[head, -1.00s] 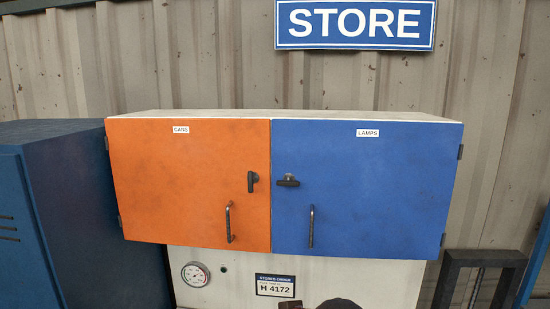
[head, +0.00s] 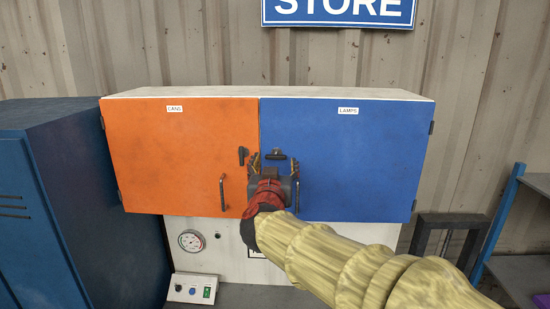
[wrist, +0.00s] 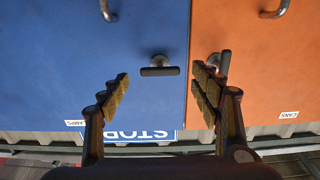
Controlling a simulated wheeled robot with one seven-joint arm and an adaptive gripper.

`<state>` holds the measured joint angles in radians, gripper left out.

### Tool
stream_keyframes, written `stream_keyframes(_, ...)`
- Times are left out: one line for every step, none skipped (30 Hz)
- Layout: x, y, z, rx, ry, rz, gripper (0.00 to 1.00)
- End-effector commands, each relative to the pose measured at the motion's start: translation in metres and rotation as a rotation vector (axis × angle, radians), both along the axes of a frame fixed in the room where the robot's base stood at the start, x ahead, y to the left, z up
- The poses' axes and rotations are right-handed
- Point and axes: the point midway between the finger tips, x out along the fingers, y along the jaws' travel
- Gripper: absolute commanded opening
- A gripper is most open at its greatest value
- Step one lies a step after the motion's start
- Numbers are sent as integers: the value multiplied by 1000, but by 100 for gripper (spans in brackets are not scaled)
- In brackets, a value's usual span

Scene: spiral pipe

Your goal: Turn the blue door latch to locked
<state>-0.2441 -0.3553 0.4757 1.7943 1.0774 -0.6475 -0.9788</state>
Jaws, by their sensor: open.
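The blue door (head: 345,160), labelled LAMPS, is closed on the right half of a wall cabinet. Its dark latch (head: 275,154) lies horizontal near the door's inner edge. The latch also shows in the upside-down wrist view (wrist: 160,71), as a flat bar on a round hub. My gripper (head: 274,166) is open and empty in front of the doors, just below the latch in the head view. In the wrist view its fingers (wrist: 162,92) are spread on either side of the latch's line, apart from it. The right finger there overlaps the orange door's latch; contact cannot be told.
The closed orange door (head: 170,150), labelled CANS, has an upright dark latch (head: 242,156) close by. Bar handles stick out on the orange door (head: 222,192) and blue door (wrist: 107,10). A blue cabinet (head: 85,200) stands left. A control box (head: 193,288) sits below.

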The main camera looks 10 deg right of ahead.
Motion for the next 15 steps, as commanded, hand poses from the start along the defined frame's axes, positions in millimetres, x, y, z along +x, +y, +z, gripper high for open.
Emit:
stream_keyframes(9,-3,0,-1,1,-2,64)
stream_keyframes(13,-5,0,0,0,-2,64)
stream_keyframes(19,-7,0,0,0,-2,64)
stream_keyframes(23,-8,-1,0,2,-2,64)
stream_keyframes(27,-9,0,-1,1,-1,64)
stream_keyframes(31,-10,0,-1,1,0,64)
stream_keyframes(34,-11,0,0,1,0,64)
stream_keyframes(37,-12,0,0,0,0,64)
stream_keyframes(40,-13,0,1,0,0,64)
stream_keyframes(41,-13,0,1,0,0,64)
stream_keyframes(43,-14,0,1,0,0,64)
stream_keyframes(44,-14,0,1,0,0,64)
stream_keyframes(44,-14,0,1,0,0,64)
stream_keyframes(45,-15,0,1,0,1,64)
stream_keyframes(45,-15,0,1,0,1,64)
